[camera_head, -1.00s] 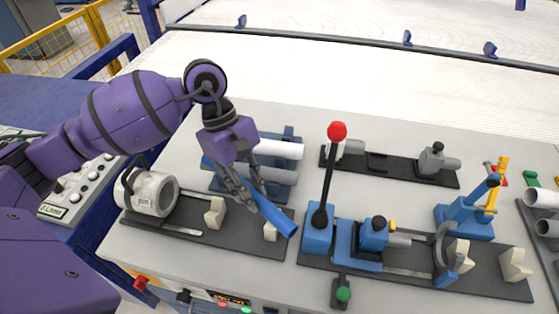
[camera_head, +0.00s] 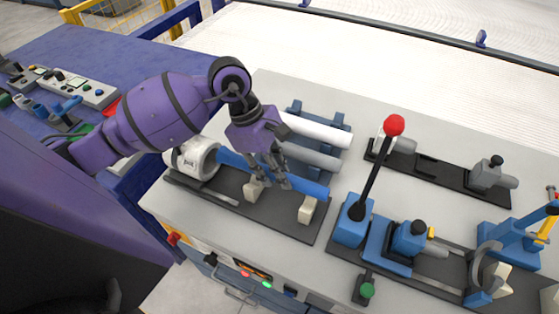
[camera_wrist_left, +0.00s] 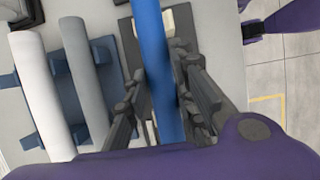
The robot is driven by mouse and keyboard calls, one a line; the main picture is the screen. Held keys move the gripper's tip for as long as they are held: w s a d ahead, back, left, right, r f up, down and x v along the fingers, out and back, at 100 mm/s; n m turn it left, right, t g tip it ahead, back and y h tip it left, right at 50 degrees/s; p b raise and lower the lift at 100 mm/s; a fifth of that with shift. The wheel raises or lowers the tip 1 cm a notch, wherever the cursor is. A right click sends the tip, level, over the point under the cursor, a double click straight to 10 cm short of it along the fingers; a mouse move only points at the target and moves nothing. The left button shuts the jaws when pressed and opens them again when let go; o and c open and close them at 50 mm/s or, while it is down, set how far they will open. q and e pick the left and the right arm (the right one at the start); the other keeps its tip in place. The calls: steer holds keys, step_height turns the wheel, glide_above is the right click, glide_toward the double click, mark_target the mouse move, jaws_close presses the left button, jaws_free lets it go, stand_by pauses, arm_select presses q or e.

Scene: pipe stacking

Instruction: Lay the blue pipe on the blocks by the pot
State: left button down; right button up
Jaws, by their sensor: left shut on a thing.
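The blue pipe (camera_head: 308,187) lies lengthwise along the dark base plate, its left end close to the white round pot (camera_head: 196,158). Two cream blocks (camera_head: 307,209) and (camera_head: 254,188) stand on that plate. The pipe is at or just above the block tops; I cannot tell whether it touches them. My left gripper (camera_head: 276,182) is shut around the pipe's middle. In the left wrist view, the pipe (camera_wrist_left: 152,50) runs between both fingers, with a cream block (camera_wrist_left: 180,22) partly hidden behind it. My right gripper is not in view.
A blue rack (camera_head: 338,120) with a white pipe (camera_head: 318,131) and a grey pipe (camera_head: 313,157) lies just behind. A red-knobbed lever (camera_head: 394,126) on a blue fixture stands to the right. The table's front edge is close.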

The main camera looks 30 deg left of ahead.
arm_select(q)
step_height(320, 180, down, 4)
steer(key=shift+f+b, duration=0.2)
steer(key=shift+b, duration=0.65)
steer(key=shift+f+b, duration=0.35)
steer(key=shift+f, duration=0.25)
steer(key=c, duration=1.4)
jaws_free()
steer(key=shift+c, duration=0.2)
steer(key=shift+o, duration=0.3)
